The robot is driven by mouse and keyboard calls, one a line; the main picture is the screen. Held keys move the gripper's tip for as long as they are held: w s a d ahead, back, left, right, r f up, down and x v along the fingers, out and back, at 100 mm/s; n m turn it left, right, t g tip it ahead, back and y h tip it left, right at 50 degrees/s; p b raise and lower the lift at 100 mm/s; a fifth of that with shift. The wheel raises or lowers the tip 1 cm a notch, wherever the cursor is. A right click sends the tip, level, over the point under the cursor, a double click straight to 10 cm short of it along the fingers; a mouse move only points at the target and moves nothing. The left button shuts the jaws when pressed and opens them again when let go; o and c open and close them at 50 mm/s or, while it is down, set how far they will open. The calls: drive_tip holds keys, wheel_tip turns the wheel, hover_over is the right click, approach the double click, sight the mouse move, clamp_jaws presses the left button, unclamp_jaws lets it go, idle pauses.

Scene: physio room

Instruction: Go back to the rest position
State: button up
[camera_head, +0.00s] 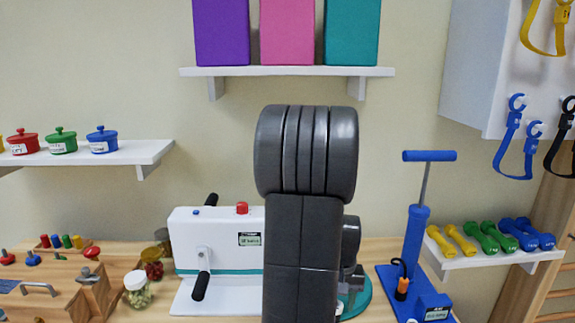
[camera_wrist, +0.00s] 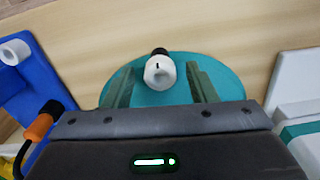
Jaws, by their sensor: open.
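My gripper (camera_wrist: 160,80) shows in the wrist view with its two greenish-grey fingers apart. Nothing is held between them. Beyond the fingers is a teal round base (camera_wrist: 150,72) on the wooden table, with a small white cylindrical part (camera_wrist: 160,71) with a dark end in the gap between the fingers. I cannot tell how far the fingers are from it. In the head view my arm stands upright in the middle and hides my gripper and most of the teal base (camera_head: 357,300).
A white crank machine (camera_head: 215,240) stands left of my arm, and a blue pump (camera_head: 417,250) stands right. Jars (camera_head: 137,290) and a wooden peg board (camera_head: 60,285) are at left. A shelf with boxes (camera_head: 287,71) is above; dumbbells (camera_head: 490,238) lie at right.

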drive_tip(key=n, duration=0.5)
drive_tip(key=shift+b, duration=0.3)
wheel_tip(320, 180, up, 14)
drive_tip(key=p, duration=0.1)
drive_tip(key=shift+n, duration=0.3)
drive_tip(key=shift+f, duration=0.2)
